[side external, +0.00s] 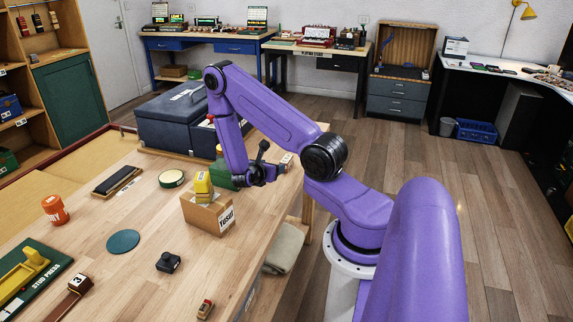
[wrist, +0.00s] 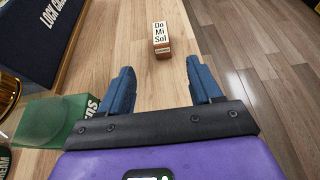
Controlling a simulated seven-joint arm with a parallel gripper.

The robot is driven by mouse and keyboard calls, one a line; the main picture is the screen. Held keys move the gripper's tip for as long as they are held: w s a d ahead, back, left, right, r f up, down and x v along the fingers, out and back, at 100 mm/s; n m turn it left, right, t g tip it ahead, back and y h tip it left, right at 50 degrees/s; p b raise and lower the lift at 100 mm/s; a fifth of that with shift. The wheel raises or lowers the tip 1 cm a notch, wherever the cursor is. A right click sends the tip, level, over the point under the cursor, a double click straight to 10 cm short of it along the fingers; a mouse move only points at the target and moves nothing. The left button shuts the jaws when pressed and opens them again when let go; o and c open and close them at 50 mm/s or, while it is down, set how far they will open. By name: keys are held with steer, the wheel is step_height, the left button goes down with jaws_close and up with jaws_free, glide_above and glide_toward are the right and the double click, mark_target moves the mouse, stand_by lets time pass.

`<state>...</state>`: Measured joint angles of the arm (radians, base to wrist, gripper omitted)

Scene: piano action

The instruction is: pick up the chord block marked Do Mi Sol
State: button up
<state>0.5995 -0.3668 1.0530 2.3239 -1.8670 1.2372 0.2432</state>
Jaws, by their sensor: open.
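The chord block marked Do Mi Sol (wrist: 161,40) stands on the wooden bench, ahead of my gripper in the wrist view. It has a pale face with dark letters and a brown wooden body. In the side external view a small pale-topped block (side external: 287,159), its marking unreadable, sits near the bench's edge just beyond the fingers. My gripper (wrist: 160,68) is open and empty, its two blue fingers spread to either side of the block's line, with the block apart from them. My gripper (side external: 270,161) also shows low over the bench in the side external view.
A green container (wrist: 45,122) is left of my gripper. A dark blue case (wrist: 42,30) lies at the upper left and shows behind the arm (side external: 178,118). A cardboard box (side external: 207,213) with a yellow item stands nearby. The bench around the block is clear.

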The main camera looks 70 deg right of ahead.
mark_target(286, 159)
steer(key=x, duration=1.6)
steer(key=shift+s, duration=0.1)
steer(key=shift+r, duration=0.1)
steer(key=c, duration=1.1)
